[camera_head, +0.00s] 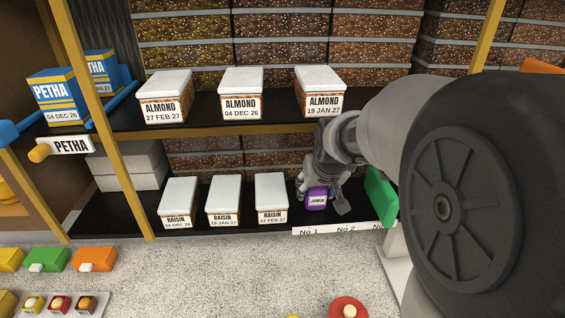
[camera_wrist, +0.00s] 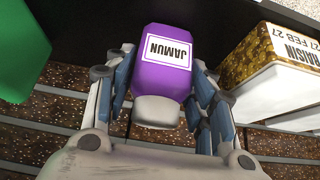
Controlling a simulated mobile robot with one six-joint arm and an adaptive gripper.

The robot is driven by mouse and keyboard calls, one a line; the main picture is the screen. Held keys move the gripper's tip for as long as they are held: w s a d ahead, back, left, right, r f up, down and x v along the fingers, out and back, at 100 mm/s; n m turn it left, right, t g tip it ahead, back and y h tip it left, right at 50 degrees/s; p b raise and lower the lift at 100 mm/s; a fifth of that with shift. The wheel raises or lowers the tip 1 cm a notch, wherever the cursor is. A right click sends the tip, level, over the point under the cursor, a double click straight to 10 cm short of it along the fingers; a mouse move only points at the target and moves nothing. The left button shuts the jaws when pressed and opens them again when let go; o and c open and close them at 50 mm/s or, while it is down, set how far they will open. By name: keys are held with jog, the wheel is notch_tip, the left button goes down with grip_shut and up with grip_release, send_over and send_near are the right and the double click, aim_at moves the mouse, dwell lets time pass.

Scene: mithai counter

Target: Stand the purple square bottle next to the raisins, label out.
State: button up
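The purple square bottle (camera_head: 316,198) is on the lower shelf, right of the nearest raisin box (camera_head: 271,197). Its white JAMUN label faces outward, and it looks about upright. In the wrist view the bottle (camera_wrist: 165,72) is between the fingers, its pale cap towards my palm. My gripper (camera_head: 320,190) reaches down around it from above and behind. Its fingers (camera_wrist: 163,75) lie close along both sides of the bottle. Whether they press on it is unclear. The raisin box (camera_wrist: 272,65), dated 27 FEB 27, stands apart on the right in the wrist view.
Two more raisin boxes (camera_head: 223,200) (camera_head: 178,202) continue the row leftward. Almond boxes (camera_head: 242,92) stand on the shelf above. A green item (camera_head: 381,193) is right of the bottle, partly behind my arm. Numbered tags (camera_head: 345,229) line the shelf's front edge.

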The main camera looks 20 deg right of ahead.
aim_at(319, 189)
jog(key=shift+o, duration=1.3)
jog(key=shift+r, duration=0.3)
jog(key=v, duration=0.4)
jog(key=shift+s+r+p, duration=0.1)
jog(key=shift+r+p, duration=0.25)
jog(key=shift+p, duration=0.05)
jog(key=s+a+f+n+y, duration=0.1)
jog(key=s+a, duration=0.5)
jog(key=s, duration=0.5)
jog(key=s+a+f+n+g, duration=0.1)
jog(key=s+a+n, duration=0.1)
jog(key=s+a, duration=0.5)
jog(key=s, duration=0.5)
jog(key=shift+s+a+g+y+b, duration=0.15)
jog(key=shift+a+g+y+b, duration=0.15)
jog(key=shift+y+b, duration=0.1)
